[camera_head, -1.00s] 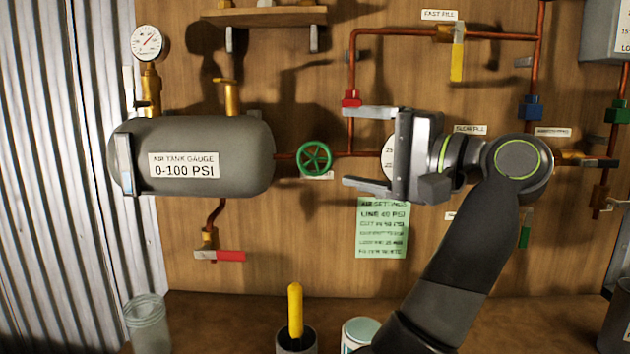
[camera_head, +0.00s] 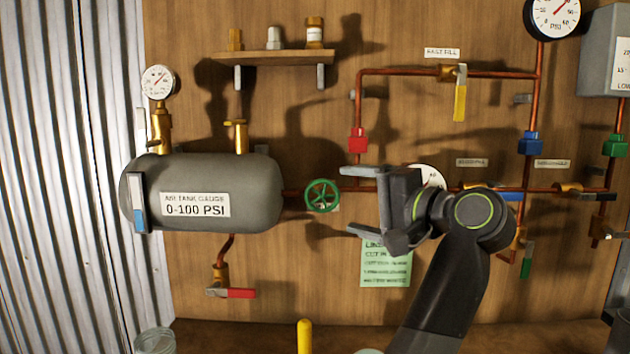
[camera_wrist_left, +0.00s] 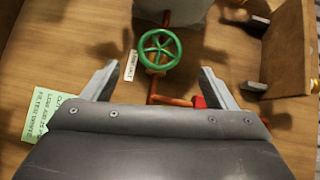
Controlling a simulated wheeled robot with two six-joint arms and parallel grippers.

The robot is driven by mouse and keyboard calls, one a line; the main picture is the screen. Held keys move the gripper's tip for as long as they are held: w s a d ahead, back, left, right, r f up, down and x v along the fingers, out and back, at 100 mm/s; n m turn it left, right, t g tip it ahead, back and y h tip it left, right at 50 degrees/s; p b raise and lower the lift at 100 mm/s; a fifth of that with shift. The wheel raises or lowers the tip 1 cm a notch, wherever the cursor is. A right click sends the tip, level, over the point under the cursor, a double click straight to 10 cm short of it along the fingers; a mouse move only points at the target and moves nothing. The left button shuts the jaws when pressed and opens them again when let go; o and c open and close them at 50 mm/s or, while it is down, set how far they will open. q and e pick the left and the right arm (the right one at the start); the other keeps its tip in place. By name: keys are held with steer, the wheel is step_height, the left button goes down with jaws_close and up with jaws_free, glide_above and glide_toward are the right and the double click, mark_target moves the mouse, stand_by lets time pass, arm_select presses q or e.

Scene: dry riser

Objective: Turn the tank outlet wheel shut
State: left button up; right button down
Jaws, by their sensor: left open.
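The green tank outlet wheel (camera_head: 322,196) sits on the copper pipe just right of the grey air tank (camera_head: 215,190). My left gripper (camera_head: 349,200) is open and empty, just right of the wheel, its fingers pointing left with one above and one below the wheel's height. In the left wrist view the wheel (camera_wrist_left: 159,49) shows whole, ahead of the gap between the spread fingertips (camera_wrist_left: 160,69). The fingers look clear of its rim. My right gripper is in neither view.
A shelf (camera_head: 275,57) is on the wall above the tank. A yellow handle (camera_head: 304,337) stands at the bottom.

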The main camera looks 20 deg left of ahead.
mark_target(324, 197)
arm_select(q)
steer(key=p+x, duration=0.1)
steer(key=x, duration=0.9)
steer(key=shift+w+a+f, duration=0.1)
steer(key=shift+w+a, duration=0.05)
steer(key=shift+a, duration=0.15)
steer(key=c, duration=1)
